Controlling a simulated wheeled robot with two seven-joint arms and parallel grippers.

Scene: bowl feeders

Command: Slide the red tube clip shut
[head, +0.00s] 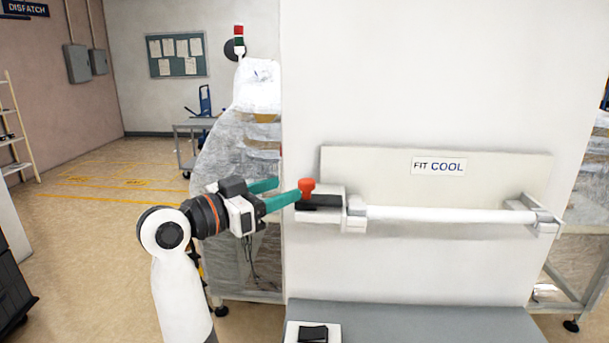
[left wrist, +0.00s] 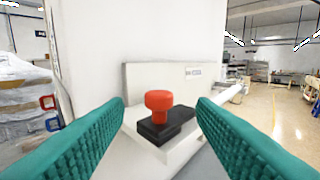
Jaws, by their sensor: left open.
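The red tube clip (head: 306,188) is a red knob on a black slider (head: 321,202), set on a white block at the left end of a white tube (head: 440,214). In the left wrist view the red clip (left wrist: 159,103) stands upright on its black base, centred between my fingers. My left gripper (head: 281,193) comes in from the left with its teal fingers apart, their tips close to the clip. In the left wrist view the left gripper (left wrist: 160,108) is open and empty, with a gap on both sides of the knob. My right gripper does not show.
A pale back panel labelled FIT COOL (head: 438,167) is behind the tube on a white wall. A grey bench (head: 420,322) below carries a black switch (head: 313,333). Wrapped goods (head: 235,150) stand behind my left arm. Open floor lies at the left.

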